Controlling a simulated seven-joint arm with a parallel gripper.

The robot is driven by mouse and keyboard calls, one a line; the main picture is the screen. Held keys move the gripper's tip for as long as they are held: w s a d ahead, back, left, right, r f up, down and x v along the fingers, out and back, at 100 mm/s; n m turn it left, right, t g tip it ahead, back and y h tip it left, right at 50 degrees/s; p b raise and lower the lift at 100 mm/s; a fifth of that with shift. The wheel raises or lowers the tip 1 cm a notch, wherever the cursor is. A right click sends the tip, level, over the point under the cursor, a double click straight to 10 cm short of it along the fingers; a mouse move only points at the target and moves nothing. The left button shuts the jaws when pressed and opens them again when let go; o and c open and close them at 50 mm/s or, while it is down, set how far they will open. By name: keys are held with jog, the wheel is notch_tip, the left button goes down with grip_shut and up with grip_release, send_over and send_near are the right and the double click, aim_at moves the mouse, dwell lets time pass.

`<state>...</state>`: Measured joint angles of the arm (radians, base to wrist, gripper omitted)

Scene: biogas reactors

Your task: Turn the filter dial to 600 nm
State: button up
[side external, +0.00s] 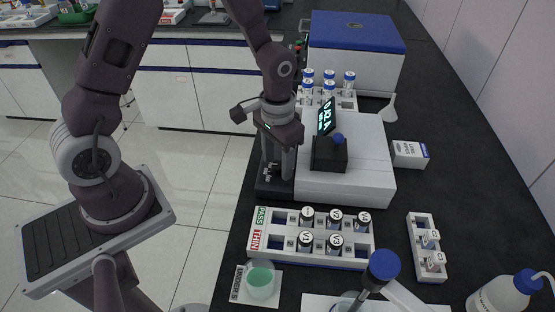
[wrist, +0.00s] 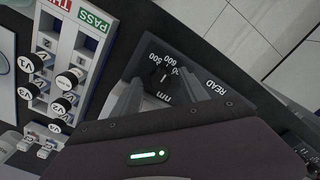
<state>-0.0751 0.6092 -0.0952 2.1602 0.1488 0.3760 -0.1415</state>
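The photometer is a white box (side external: 345,178) with a dark control panel (side external: 275,188) on its left side. In the wrist view the panel (wrist: 207,106) carries white wavelength numbers, "nm" and "READ". The filter dial (wrist: 163,77) looks like a dark round shape with a white pointer line; its exact setting is hard to read. My gripper (side external: 277,172) points down over the panel, its two grey fingers apart. In the wrist view my gripper (wrist: 155,98) has its fingers near the dial and partly hides it. I cannot tell whether they touch it.
A lit display (side external: 327,116) and a black holder (side external: 329,154) with a blue-capped vial sit on the photometer. A PASS/THIN rack (side external: 330,258) with several vials stands in front. A small white rack (side external: 427,249) stands to the right. Bare black bench lies between them.

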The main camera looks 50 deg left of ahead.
aim_at(277, 165)
notch_tip(277, 165, up, 8)
jog(key=shift+f, duration=0.25)
jog(key=s+r+t, duration=0.5)
jog(key=s+r, duration=1)
jog(key=s, duration=0.2)
jog(key=shift+s+d+r+t, duration=0.15)
jog(key=shift+s+r+t, duration=0.15)
dwell(0.5)
